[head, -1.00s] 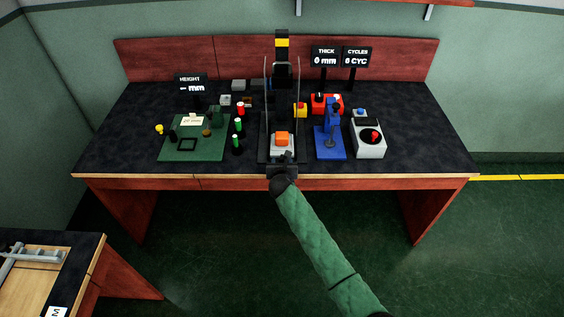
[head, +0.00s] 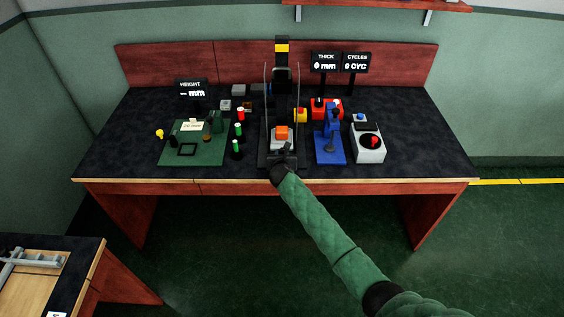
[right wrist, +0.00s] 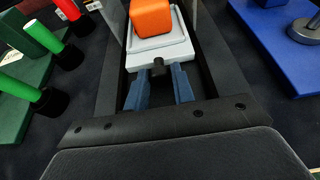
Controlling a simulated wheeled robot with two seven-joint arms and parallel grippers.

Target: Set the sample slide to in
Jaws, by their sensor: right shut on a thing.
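The sample slide is a light grey tray (head: 282,143) on the black press-like stand at the middle of the bench. It carries an orange block (head: 282,132), which also shows in the right wrist view (right wrist: 152,20). My right gripper (head: 283,157) is at the slide's front end. In the right wrist view its two bluish fingers (right wrist: 159,84) are shut on the small dark knob (right wrist: 158,67) at the front of the grey tray (right wrist: 160,50). Much of the knob is hidden between the fingers. My left gripper is not in view.
Thin upright posts flank the slide. Green and red cylinders (head: 238,130) stand to its left, beyond them a green board (head: 205,158). A blue stand (head: 330,152) and a grey box with a red knob (head: 369,154) stand to the right. The bench's outer ends are clear.

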